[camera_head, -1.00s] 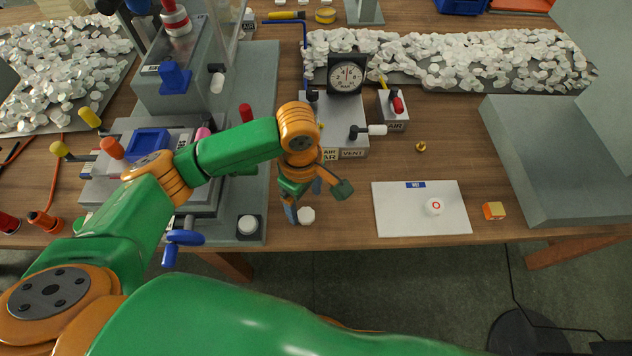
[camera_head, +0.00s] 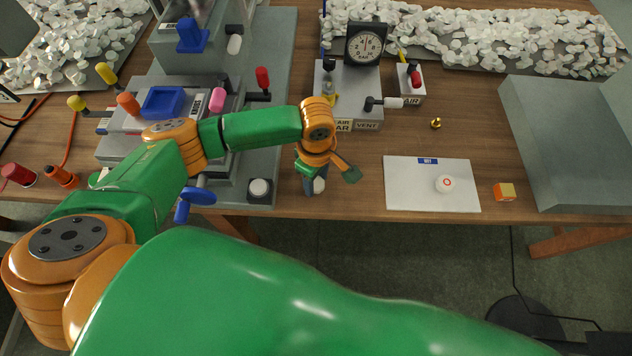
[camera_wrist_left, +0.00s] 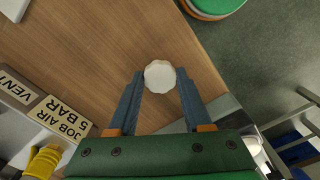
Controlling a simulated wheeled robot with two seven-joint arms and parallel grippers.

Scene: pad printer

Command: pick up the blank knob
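The blank knob, a plain white faceted piece, sits near the table's front edge, partly hidden by my gripper in the head view (camera_head: 320,185). In the left wrist view the knob (camera_wrist_left: 160,75) lies between the tips of my left gripper (camera_wrist_left: 161,82). The two fingers stand apart, one on each side of it, with barely any gap; firm contact cannot be made out. In the head view my left gripper (camera_head: 313,183) points down at the knob. My right gripper is not in view.
A white sheet (camera_head: 415,195) holds a knob with a red ring (camera_head: 445,183). An orange-yellow block (camera_head: 504,191) is right of it. Another white knob (camera_head: 259,188) sits on the machine's base plate at left. The grey air box with gauge (camera_head: 350,90) stands behind my gripper.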

